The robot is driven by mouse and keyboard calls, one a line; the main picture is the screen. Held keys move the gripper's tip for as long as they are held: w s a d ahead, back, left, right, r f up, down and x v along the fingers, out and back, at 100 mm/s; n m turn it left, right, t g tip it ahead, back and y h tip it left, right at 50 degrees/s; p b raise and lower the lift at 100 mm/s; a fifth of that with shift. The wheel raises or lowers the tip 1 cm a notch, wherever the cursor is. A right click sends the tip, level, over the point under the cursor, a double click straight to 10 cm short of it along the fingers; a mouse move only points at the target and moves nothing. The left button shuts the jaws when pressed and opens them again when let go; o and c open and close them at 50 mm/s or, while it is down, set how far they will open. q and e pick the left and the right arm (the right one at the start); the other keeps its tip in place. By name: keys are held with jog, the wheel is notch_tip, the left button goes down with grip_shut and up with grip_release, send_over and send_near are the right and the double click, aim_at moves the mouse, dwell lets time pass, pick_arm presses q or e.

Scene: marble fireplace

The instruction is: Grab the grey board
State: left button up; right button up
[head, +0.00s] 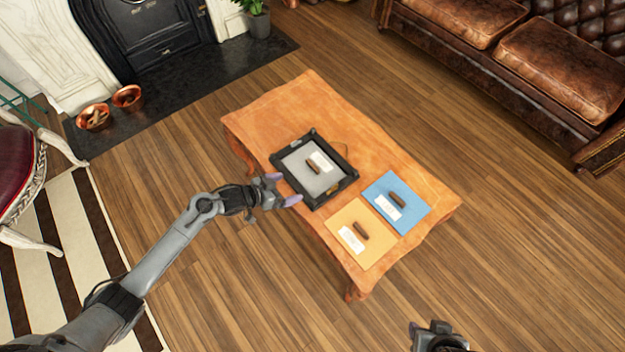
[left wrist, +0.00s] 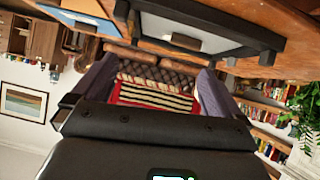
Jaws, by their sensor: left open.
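The grey board (head: 318,183) lies inside a black square frame (head: 336,191) on the wooden table. It has a small brown handle (head: 313,167) and a white label. My left gripper (head: 283,188) is open and empty at the left side of the frame, with its purple fingertips apart. In the left wrist view the open fingers (left wrist: 154,88) have nothing between them, and the black frame (left wrist: 215,38) shows above them. Part of my right gripper (head: 437,336) shows at the bottom edge of the head view, and its jaws are unclear.
A blue board (head: 410,190) and a yellow-orange board (head: 346,217), each with a brown handle and white label, lie beside the frame on the table (head: 300,92). A leather sofa (head: 540,75) stands at top right. Open floor surrounds the table.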

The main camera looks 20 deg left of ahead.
pick_arm(q)
jog(key=b, duration=0.7)
send_near(311, 165)
jog(key=s, duration=0.3)
jog(key=shift+s+a+f+m+t, duration=0.1)
jog(key=shift+a+f+m+t, duration=0.05)
jog(key=shift+f+m+t, duration=0.2)
jog(key=shift+w+f+b, duration=0.15)
jog(key=shift+w+b, duration=0.25)
jog(key=shift+w, duration=0.15)
jog(key=b+x, duration=0.2)
jog(key=x, duration=0.2)
jog(key=shift+w, duration=0.2)
jog(key=shift+w+d+f+b, duration=0.1)
jog(key=shift+w+d+b, duration=0.25)
jog(key=shift+w+b, duration=0.05)
jog(key=shift+w+d+f+t+b, duration=0.2)
jog(key=shift+w+t+b, duration=0.1)
jog(key=shift+b, duration=0.2)
jog(key=b+x, duration=0.2)
jog(key=x, duration=0.1)
jog(key=b+x, duration=0.1)
jog(key=shift+w+d+r, duration=0.1)
jog(key=shift+w+r, duration=0.1)
jog(key=shift+w, duration=0.1)
pick_arm(e)
notch_tip(311, 165, down, 18)
jog(key=shift+r, duration=0.25)
